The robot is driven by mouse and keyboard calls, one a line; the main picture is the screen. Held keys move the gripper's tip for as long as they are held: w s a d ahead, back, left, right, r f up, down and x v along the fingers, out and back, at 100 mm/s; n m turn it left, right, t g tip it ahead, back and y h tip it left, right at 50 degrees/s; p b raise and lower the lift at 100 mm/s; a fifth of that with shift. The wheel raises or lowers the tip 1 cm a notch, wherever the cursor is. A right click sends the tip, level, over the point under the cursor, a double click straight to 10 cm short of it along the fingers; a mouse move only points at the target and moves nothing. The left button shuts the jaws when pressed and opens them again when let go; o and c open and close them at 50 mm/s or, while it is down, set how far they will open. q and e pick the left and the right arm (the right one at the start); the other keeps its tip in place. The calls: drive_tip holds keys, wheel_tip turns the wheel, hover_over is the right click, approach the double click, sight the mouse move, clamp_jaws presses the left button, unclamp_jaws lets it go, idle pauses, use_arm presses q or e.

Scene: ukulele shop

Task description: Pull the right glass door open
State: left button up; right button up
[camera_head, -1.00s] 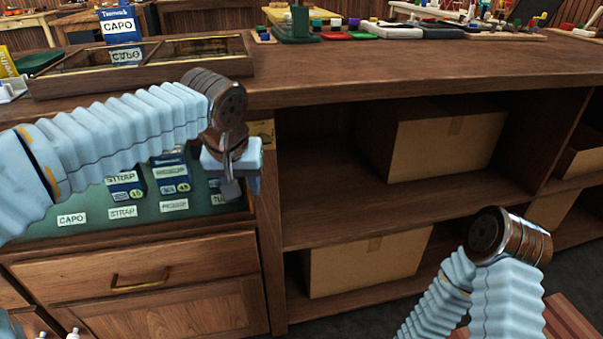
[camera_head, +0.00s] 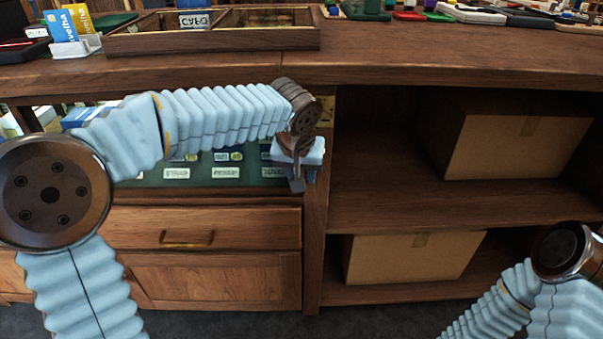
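The display compartment with the green floor (camera_head: 200,183) is at the left of the counter, above a wooden drawer. I cannot make out the glass of the right door or a handle on it; my arm covers much of the front. My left gripper (camera_head: 297,172) hangs at the compartment's right end, beside the wooden upright (camera_head: 314,225). It points down, and I cannot tell whether its fingers are apart, closed or touching the door. My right arm shows only at the lower right; its gripper is out of view.
The drawer has a brass handle (camera_head: 187,240). Open shelves to the right hold an upper cardboard box (camera_head: 515,148) and a lower one (camera_head: 415,258). A wooden divided tray (camera_head: 215,38) sits on the counter top. Dark floor shows below the cabinet.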

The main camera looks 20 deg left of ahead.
use_arm(q)
clamp_jaws()
idle(0.3)
drive_tip(key=shift+a, duration=0.1)
